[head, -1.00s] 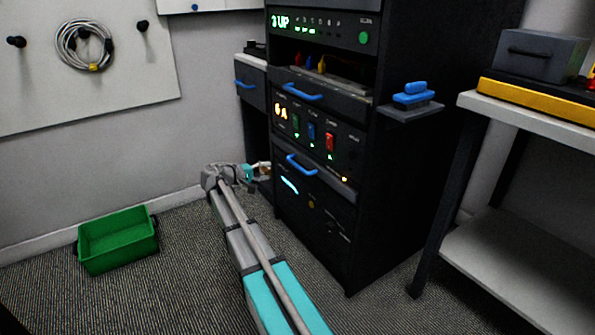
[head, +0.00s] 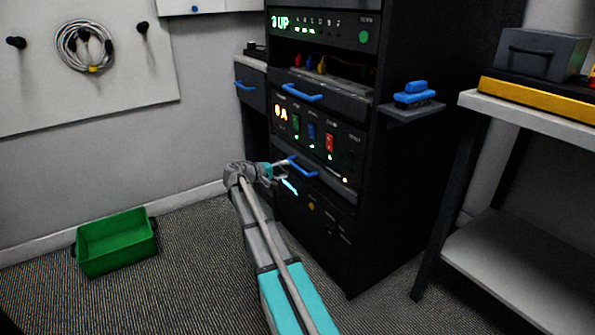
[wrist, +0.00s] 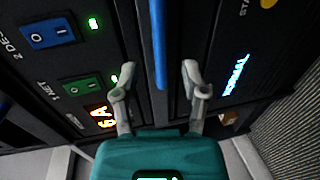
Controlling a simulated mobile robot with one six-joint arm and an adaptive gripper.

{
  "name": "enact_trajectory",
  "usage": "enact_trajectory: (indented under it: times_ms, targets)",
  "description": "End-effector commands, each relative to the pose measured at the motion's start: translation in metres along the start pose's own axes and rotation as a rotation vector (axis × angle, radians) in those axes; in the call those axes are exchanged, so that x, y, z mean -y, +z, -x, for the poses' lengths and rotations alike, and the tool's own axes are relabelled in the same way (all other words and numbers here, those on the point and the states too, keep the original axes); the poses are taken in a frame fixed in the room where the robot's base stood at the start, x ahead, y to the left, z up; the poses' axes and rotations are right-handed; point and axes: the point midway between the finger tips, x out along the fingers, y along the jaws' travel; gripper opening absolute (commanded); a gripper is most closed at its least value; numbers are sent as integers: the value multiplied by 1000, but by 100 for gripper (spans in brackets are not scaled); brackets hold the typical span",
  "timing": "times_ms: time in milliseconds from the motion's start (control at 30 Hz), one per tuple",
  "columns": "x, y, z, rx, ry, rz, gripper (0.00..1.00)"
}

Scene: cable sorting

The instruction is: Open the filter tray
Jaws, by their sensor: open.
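The black cabinet (head: 390,220) has a lower drawer front with a blue bar handle (head: 303,167); I take this to be the filter tray, but no label naming it is readable. My gripper (head: 284,168) is at the left end of this handle. In the wrist view, the blue handle (wrist: 158,40) runs between the two grey fingers of my gripper (wrist: 159,72). The fingers are apart on either side of it, with a gap on both sides. The drawer front looks closed. My gripper hides part of the panel below the handle.
A switch panel (head: 318,132) sits just above, and another blue-handled drawer (head: 325,96) above that. A side shelf (head: 412,110) sticks out right. A green bin (head: 117,240) stands on the floor left. A white-topped bench (head: 535,118) is at right.

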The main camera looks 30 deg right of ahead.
Motion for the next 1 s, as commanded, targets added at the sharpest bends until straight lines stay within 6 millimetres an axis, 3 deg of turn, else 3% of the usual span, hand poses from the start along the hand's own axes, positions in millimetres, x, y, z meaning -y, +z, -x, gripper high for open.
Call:
enact_trajectory:
  times_ms: [200,400,867,1000]
  targets:
    - [1,0,-34,1,0,-1,57]
    - [1,0,-54,1,0,-1,57]
    - [0,0,-61,-1,0,-1,57]
    - [0,0,-61,-1,0,-1,34]
